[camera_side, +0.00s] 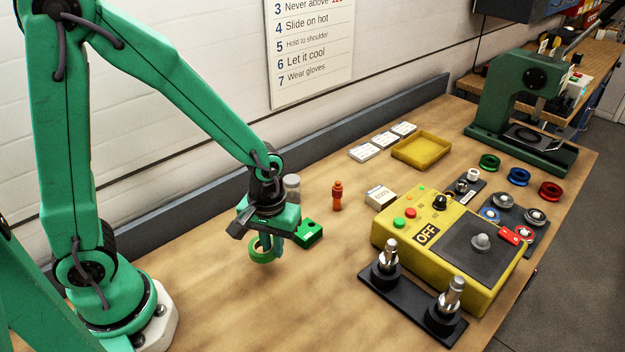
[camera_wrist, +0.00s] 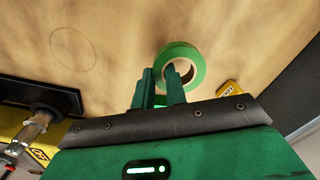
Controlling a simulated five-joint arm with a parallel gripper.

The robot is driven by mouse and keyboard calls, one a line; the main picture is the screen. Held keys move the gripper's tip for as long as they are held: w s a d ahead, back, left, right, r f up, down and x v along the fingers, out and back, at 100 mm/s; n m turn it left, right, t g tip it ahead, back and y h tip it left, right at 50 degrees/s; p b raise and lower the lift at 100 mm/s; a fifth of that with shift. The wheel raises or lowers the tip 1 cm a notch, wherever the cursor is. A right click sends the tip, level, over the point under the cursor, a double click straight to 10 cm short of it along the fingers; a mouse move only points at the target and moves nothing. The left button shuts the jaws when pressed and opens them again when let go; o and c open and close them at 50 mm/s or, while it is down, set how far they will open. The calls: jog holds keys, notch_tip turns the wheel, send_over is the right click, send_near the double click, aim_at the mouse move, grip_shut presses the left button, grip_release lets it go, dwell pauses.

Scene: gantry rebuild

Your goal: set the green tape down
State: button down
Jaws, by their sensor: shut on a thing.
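The green tape (camera_side: 258,250) is a roll with a light core, hanging at my gripper (camera_side: 270,252) over the left-middle of the wooden bench. In the wrist view the tape (camera_wrist: 192,52) is ahead of my gripper (camera_wrist: 162,78). One finger overlaps its hole and the other lies outside, so the jaws are shut on the ring's wall. The side view shows the tape low and tilted. I cannot tell whether its lower edge touches the bench. A faint circle (camera_wrist: 73,49) marks the bench to the left in the wrist view.
An orange bottle (camera_side: 337,197), a yellow control box (camera_side: 400,240) and a black plate with metal posts (camera_side: 410,312) stand further right. The front bench is clear.

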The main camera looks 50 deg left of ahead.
jog(key=shift+f, duration=2)
jog(key=shift+f, duration=0.1)
jog(key=c, duration=1.4)
grip_release()
jog(key=shift+c, duration=0.2)
jog(key=shift+r, duration=6.15)
